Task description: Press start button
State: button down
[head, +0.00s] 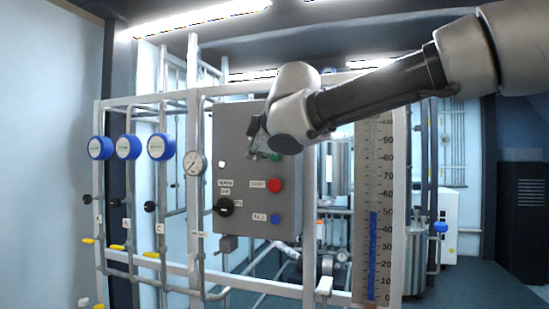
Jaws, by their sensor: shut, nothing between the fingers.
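A grey control box (240,120) is fixed to the white pipe frame. On its face are a red button (274,186), a small blue button (275,219), a white button or lamp (222,163) and a black rotary knob (224,207). A bit of green (275,157) shows beside my gripper, mostly hidden; it may be a green button. The labels are too small to read surely, so I cannot tell which one is marked start. My gripper (255,152) is shut and empty in front of the upper part of the box. I cannot tell whether it touches the face.
Three blue round gauges (128,147) and a white dial gauge (194,163) sit left of the box. A tall level scale (373,215) with a blue column stands to the right. Pipes and yellow-handled valves (151,255) line the frame. Open floor (475,285) lies at lower right.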

jog(key=w+d, duration=0.2)
jog(key=w, duration=0.4)
jog(key=shift+w+d, duration=0.2)
jog(key=shift+w, duration=0.05)
dwell(1.2)
jog(key=shift+w+d, duration=0.15)
jog(key=shift+w, duration=0.2)
jog(key=shift+w+d, duration=0.15)
jog(key=shift+w, duration=0.3)
dwell(0.7)
jog(key=shift+s, duration=0.1)
jog(key=shift+s+a, duration=0.3)
jog(key=shift+s, duration=0.45)
jog(key=shift+s, duration=0.1)
jog(key=s, duration=0.1)
jog(key=s+a, duration=0.1)
jog(key=s, duration=0.2)
jog(key=shift+s+a, duration=0.25)
jog(key=shift+a, duration=0.1)
